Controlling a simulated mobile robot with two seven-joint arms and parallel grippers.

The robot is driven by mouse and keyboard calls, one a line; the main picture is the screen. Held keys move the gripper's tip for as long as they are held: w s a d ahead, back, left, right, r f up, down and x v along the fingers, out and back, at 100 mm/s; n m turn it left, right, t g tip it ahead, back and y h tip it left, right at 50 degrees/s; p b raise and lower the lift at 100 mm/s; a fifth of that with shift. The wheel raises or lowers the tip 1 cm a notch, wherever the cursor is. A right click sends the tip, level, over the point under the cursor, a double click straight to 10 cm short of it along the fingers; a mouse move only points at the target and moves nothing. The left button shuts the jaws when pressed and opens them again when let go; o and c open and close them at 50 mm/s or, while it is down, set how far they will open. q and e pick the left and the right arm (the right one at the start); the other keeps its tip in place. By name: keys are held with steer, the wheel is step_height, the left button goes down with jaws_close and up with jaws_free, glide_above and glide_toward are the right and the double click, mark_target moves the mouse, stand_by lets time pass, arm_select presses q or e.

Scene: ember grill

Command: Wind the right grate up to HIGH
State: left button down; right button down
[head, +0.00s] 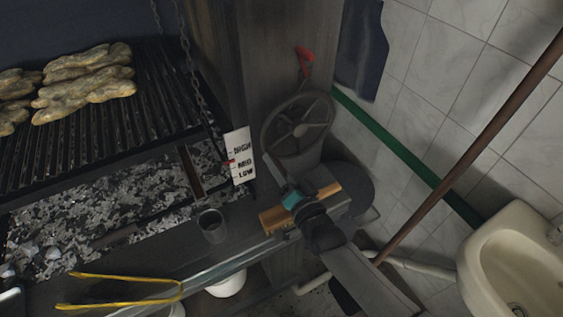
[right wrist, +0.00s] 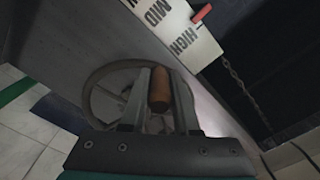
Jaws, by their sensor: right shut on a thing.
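The right grate (head: 155,95) is a dark slatted rack above the ash bed, hung on chains. A white scale card (head: 240,155) on the post reads HIGH, MID and LOW, and its red pointer (head: 231,162) sits about at MID. The card also shows in the right wrist view (right wrist: 170,22). The dark spoked handwheel (head: 297,122) is on the post to the right of the card. My right gripper (right wrist: 160,78) is shut on the wheel's brown wooden handle (right wrist: 158,92), one finger on each side. In the head view, my wrist hides the handle. My left gripper is not in view.
Browned meat (head: 85,80) lies on the grate. Yellow tongs (head: 120,290) and a grey metal cup (head: 213,226) are on the front ledge. A red-handled item (head: 304,60) hangs above the wheel. A brown pole (head: 480,140) leans by the sink (head: 510,240) at the right.

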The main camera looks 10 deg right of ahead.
mark_target(264, 138)
steer(key=r+m+p, duration=0.1)
steer(key=a+r+m+p, duration=0.1)
steer(key=r+m, duration=0.1)
steer(key=shift+s+r+m, duration=0.1)
steer(key=shift+r+m, duration=0.15)
steer(key=shift+m, duration=0.05)
steer(key=shift+d+r+m+p, duration=0.2)
steer(key=shift+r+m+p, duration=0.4)
steer(key=shift+r+m, duration=0.7)
steer(key=shift+f, duration=0.1)
steer(key=c, duration=0.7)
jaws_free()
steer(key=shift+f, duration=0.15)
steer(key=shift+o, duration=0.2)
steer(key=shift+f, duration=0.1)
steer(key=shift+s+d, duration=0.15)
steer(key=shift+s, duration=0.15)
steer(key=b+v, duration=0.1)
steer(key=v, duration=1.3)
steer(key=shift+s, duration=0.25)
steer(key=shift+d, duration=0.1)
